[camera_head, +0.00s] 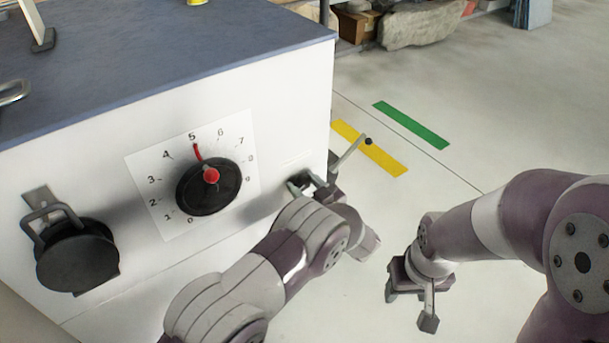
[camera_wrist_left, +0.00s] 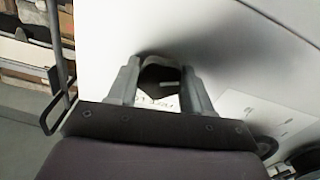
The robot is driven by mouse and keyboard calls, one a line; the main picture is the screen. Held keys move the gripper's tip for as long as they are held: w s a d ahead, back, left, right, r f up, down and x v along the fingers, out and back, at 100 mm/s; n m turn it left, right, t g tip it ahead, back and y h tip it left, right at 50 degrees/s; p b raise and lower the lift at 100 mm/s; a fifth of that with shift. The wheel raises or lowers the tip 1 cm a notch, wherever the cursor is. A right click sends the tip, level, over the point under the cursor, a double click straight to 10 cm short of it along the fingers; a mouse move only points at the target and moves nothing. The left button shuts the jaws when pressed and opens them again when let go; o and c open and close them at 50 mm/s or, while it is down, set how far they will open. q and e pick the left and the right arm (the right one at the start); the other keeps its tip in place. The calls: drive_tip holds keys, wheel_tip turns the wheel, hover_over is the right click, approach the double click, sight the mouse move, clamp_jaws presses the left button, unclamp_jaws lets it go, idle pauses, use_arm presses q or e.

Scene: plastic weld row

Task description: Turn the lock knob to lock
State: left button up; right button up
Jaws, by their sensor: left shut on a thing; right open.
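The lock knob (camera_wrist_left: 158,78) is a dark round piece between the fingers of my left gripper (camera_wrist_left: 158,85) in the left wrist view. Part of an upside-down printed label (camera_wrist_left: 160,103) shows below it; its wording and the knob's exact angle are hard to read. In the head view my left gripper (camera_head: 312,184) is at the right end of the white panel, and arm and fingers hide the knob. My left gripper is shut on the knob. My right gripper (camera_head: 409,308) is open and empty, hanging above the floor at the right, apart from the cabinet.
The white cabinet (camera_head: 290,110) carries a black dial (camera_head: 225,187) with a red centre and a scale, and a black round fitting with a handle (camera_head: 77,257). A lever with a black ball (camera_head: 368,141) sticks out beside my left gripper.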

use_arm(q)
drive_tip(key=m+p, duration=0.2)
drive_tip(key=shift+s+m, duration=0.1)
drive_tip(key=shift+m, duration=0.3)
drive_tip(key=m+p, duration=0.2)
drive_tip(key=m, duration=0.1)
drive_tip(key=shift+a+f+m, duration=0.1)
drive_tip(key=shift+f+m, duration=0.05)
drive_tip(key=shift+m, duration=0.15)
drive_tip(key=m+p, duration=0.1)
drive_tip(key=m, duration=0.2)
drive_tip(key=shift+m, duration=0.3)
drive_tip(key=shift+s+f+m+p, duration=0.15)
drive_tip(key=shift+m+p, duration=0.25)
drive_tip(key=shift+m, duration=1.4)
drive_tip(key=shift+a+f, duration=0.1)
drive_tip(key=o, duration=1)
drive_tip(key=shift+r, duration=0.2)
